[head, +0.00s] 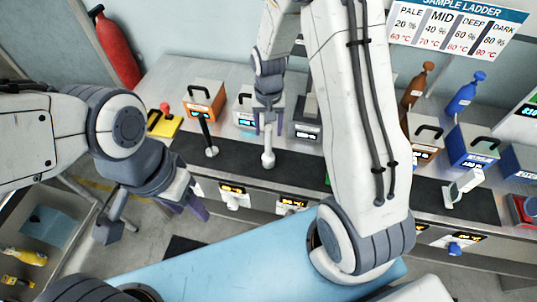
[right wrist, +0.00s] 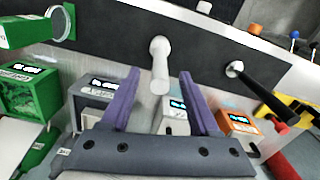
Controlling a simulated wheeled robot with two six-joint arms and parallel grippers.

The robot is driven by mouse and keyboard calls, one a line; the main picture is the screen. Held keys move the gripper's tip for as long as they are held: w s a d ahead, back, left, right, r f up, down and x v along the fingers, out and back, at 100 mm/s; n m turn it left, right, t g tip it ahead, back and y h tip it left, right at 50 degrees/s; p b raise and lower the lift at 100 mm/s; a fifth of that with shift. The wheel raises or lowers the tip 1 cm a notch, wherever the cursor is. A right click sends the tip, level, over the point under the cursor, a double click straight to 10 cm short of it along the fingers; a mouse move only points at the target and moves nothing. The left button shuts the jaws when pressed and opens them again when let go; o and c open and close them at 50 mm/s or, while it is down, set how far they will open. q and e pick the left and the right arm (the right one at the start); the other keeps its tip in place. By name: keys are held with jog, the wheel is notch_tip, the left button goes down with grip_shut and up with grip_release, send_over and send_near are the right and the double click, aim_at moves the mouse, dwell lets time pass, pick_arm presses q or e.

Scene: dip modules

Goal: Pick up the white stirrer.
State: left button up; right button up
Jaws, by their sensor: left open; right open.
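The white stirrer (head: 268,157) stands on the dark strip of the bench, in the middle of the head view. In the right wrist view it (right wrist: 160,68) shows between the purple fingertips, with a gap on each side. My right gripper (head: 269,130) is open over the stirrer's upper part, its fingers on either side and not closed on it; it also shows in the right wrist view (right wrist: 158,76). The far end of the stirrer is partly hidden by the gripper in the head view. My left gripper (head: 152,218) is open and empty, low in front of the bench's left end.
A black stirrer (head: 207,138) stands left of the white one. Orange (head: 202,100) and grey (head: 305,122) modules line the bench's back, with a blue one (head: 472,146) further right. A green module (right wrist: 28,92) shows in the right wrist view. A red cylinder (head: 117,50) stands behind.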

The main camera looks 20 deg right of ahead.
aim_at(269, 139)
jog(key=shift+f+p, duration=0.45)
jog(key=shift+f, duration=0.1)
notch_tip(269, 139, down, 3)
jog(key=shift+f+p, duration=0.1)
jog(key=shift+p, duration=0.65)
jog(key=shift+w+f, duration=0.1)
jog(key=shift+f, duration=0.45)
grip_shut()
